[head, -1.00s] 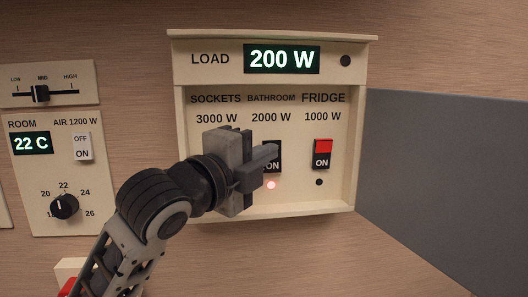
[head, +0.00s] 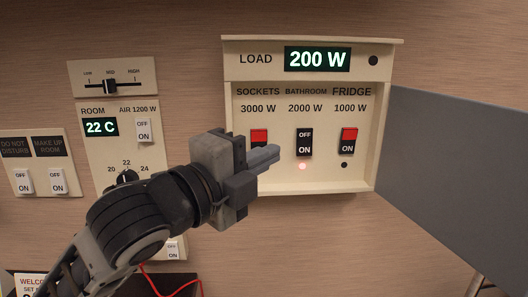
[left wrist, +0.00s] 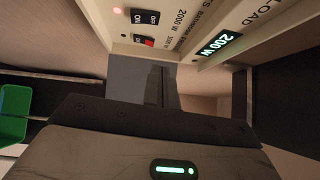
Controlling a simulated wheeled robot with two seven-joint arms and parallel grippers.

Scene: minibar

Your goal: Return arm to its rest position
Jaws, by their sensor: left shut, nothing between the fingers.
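My left gripper (head: 265,159) is shut and empty in the head view. It is in front of the lower left part of the load panel (head: 230,130) and hides part of the sockets switch (head: 259,136). The bathroom switch (head: 304,142) is black with OFF and ON marks, and a small red light glows below it. The fridge switch (head: 348,140) shows red on its upper half. The load display (head: 318,59) reads 200 W. The left wrist view shows the bathroom switch (left wrist: 145,17) and the display (left wrist: 218,43) turned sideways. My right gripper is in neither view.
The grey panel door (head: 450,170) stands open on the right. A room control panel (head: 103,160) reading 22 C and a two-switch plate (head: 39,183) are on the wall at left. A red cable (head: 155,286) hangs low. A green object (left wrist: 14,112) shows in the left wrist view.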

